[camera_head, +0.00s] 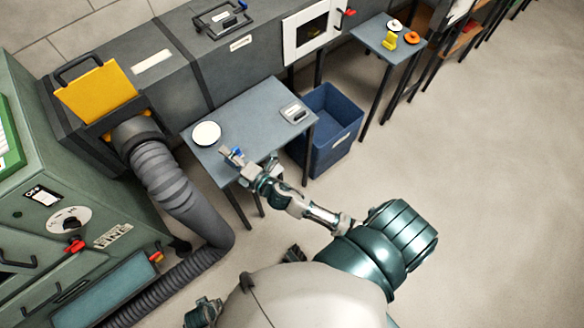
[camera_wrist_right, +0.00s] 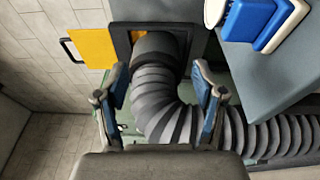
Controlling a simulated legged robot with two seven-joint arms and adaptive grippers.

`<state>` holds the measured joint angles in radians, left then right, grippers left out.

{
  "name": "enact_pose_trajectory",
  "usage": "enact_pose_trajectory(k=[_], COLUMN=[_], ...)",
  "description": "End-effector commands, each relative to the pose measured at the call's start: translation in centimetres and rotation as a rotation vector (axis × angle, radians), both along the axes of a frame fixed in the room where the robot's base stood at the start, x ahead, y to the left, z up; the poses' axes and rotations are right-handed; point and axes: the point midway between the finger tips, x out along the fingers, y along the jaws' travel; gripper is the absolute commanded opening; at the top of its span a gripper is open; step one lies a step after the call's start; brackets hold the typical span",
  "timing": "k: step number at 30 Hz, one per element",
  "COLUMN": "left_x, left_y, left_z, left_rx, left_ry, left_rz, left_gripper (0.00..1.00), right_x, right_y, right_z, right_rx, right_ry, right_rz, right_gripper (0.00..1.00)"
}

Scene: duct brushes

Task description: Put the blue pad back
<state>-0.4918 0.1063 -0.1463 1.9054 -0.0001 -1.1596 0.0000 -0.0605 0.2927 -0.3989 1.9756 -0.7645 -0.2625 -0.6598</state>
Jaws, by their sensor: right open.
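The blue pad, a blue block with a white part, lies on the small grey table (camera_head: 255,108) near its front-left corner. In the right wrist view the blue pad (camera_wrist_right: 250,18) shows at the top right, cut off by the frame edge. In the head view it is mostly hidden by my right gripper (camera_head: 238,160), which is at the table's front edge. In the wrist view the right gripper (camera_wrist_right: 161,85) is open and empty, its fingers apart in front of the grey duct hose (camera_wrist_right: 165,100). My left gripper is not clearly in view.
A yellow panel (camera_head: 97,92) stands above the hose opening. Open floor lies at right.

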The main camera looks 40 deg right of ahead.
Motion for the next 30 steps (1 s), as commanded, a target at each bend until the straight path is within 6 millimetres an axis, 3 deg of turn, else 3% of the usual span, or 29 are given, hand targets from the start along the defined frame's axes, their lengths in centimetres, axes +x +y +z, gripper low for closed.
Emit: enact_pose_trajectory(k=[1,4,6,9,12,15,18,30], left_x=[0.0,0.0,0.0,0.0,0.0,0.0,0.0,-0.1], left_y=[0.0,0.1,0.1,0.1,0.1,0.1,0.1,0.1], left_z=[0.0,0.0,0.0,0.0,0.0,0.0,0.0,0.0], left_rx=[0.000,0.001,0.001,0.001,0.001,0.001,0.001,0.002], left_ry=[0.000,0.000,0.000,0.000,0.000,0.001,0.001,0.002], left_rz=[0.000,0.000,0.001,0.001,0.001,0.001,0.001,0.001], left_gripper=[0.40,0.40,0.40,0.40,0.40,0.40,0.40,0.40], right_x=[-1.1,-4.7,-8.4,-15.1,-21.7,-26.4,-28.8,-29.3], right_y=[-2.3,-5.9,-7.6,-8.8,-9.0,-8.6,-8.3,-8.2], right_z=[-4.3,-12.2,-17.4,-23.6,-27.7,-29.7,-30.5,-30.7], right_rx=[0.152,0.419,0.583,0.787,0.939,1.030,1.072,1.080], right_ry=[0.173,0.475,0.670,0.925,1.128,1.257,1.325,1.339], right_rz=[-0.107,-0.323,-0.480,-0.712,-0.923,-1.071,-1.149,-1.168], right_gripper=[0.69,0.69,0.69,0.69,0.69,0.69,0.69,0.69])
